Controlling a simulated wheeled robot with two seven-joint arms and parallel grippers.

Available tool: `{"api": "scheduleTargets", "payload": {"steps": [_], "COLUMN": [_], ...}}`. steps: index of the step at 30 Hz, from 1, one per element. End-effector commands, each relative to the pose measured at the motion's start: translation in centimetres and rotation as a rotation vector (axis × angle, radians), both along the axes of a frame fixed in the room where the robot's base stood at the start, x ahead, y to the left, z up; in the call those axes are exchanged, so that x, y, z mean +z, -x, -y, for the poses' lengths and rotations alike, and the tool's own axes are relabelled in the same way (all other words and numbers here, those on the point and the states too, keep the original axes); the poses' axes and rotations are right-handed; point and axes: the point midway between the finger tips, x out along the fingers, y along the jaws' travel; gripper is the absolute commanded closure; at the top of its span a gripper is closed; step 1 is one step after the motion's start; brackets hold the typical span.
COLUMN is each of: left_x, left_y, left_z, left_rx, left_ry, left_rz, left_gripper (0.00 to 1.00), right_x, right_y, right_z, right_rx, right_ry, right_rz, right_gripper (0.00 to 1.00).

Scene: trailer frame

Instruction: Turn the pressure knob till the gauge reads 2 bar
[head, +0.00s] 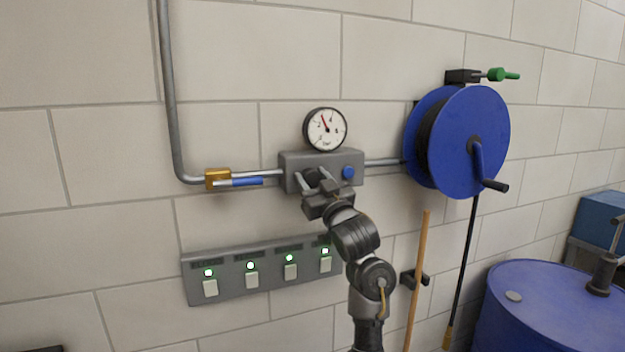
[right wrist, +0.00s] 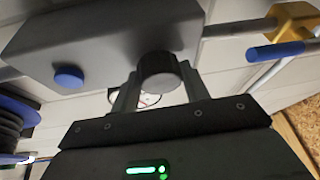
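The pressure gauge (head: 325,129) is a round white dial with a black rim on top of a grey regulator box (head: 349,160). Its red-and-black needle points up and slightly left; the numbers are too small to read. The black pressure knob (right wrist: 160,72) sticks out of the box front. In the head view my right gripper (head: 313,183) is at the box front and partly hides the knob. In the right wrist view the right gripper (right wrist: 160,88) has one finger against each side of the knob, seemingly shut on it. My left gripper is not in view.
A blue button (head: 348,172) is right of the knob. A brass valve with blue handle (head: 240,182) is on the pipe to the left. Below is a switch panel (head: 230,287) with green lights. A blue hose reel (head: 470,130), wooden stick (head: 418,280) and blue drum (head: 545,305) are at right.

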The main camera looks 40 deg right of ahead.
Motion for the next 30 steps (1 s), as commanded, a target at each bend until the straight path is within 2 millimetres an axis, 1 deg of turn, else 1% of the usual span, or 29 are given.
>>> {"api": "scheduleTargets", "payload": {"steps": [1,5,6,11,16,30], "left_x": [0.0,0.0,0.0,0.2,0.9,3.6], "left_y": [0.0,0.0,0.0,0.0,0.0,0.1], "left_z": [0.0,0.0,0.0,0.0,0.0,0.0], "left_rx": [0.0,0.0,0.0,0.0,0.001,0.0], "left_ry": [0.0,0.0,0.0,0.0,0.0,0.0], "left_rz": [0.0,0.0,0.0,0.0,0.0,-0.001], "left_gripper": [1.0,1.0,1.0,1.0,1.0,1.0], "right_x": [0.0,0.0,0.0,0.1,0.2,0.3], "right_y": [0.0,0.0,0.0,0.0,0.0,0.0], "right_z": [0.0,0.0,0.0,0.0,0.1,-0.1], "right_rx": [0.0,0.0,0.0,-0.001,-0.002,0.0], "right_ry": [0.0,0.0,0.0,0.014,0.073,0.387], "right_rz": [0.0,0.0,0.0,-0.005,-0.028,-0.137], "right_gripper": [0.62,0.79,0.8,0.8,0.8,0.8]}}
